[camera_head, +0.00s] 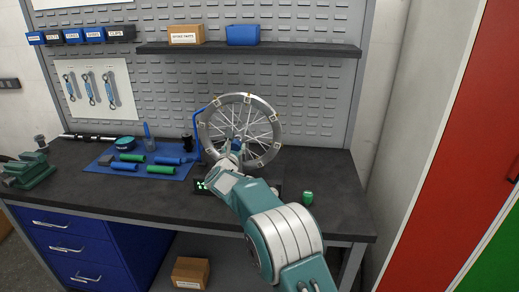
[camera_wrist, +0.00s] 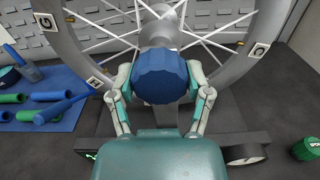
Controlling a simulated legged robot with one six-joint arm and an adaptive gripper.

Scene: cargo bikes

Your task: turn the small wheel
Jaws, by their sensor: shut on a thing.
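The small wheel (camera_head: 203,126) is a grey spoked rim with letter tags. It stands upright on the workbench, and its rim (camera_wrist: 245,70) fills the top of the wrist view. My gripper (camera_head: 238,150) is in front of the wheel's hub. In the wrist view my gripper (camera_wrist: 160,98) has its two fingers on either side of a blue faceted knob (camera_wrist: 160,75) at the hub, shut on it. The wheel's lower part is partly hidden by my arm in the head view.
A blue mat (camera_head: 105,165) with green and blue grips lies left of the wheel. A green jar (camera_head: 308,197) stands on the bench (camera_head: 335,190) to the right. A shelf (camera_head: 300,49) with boxes hangs above. A vise (camera_head: 28,170) is at far left.

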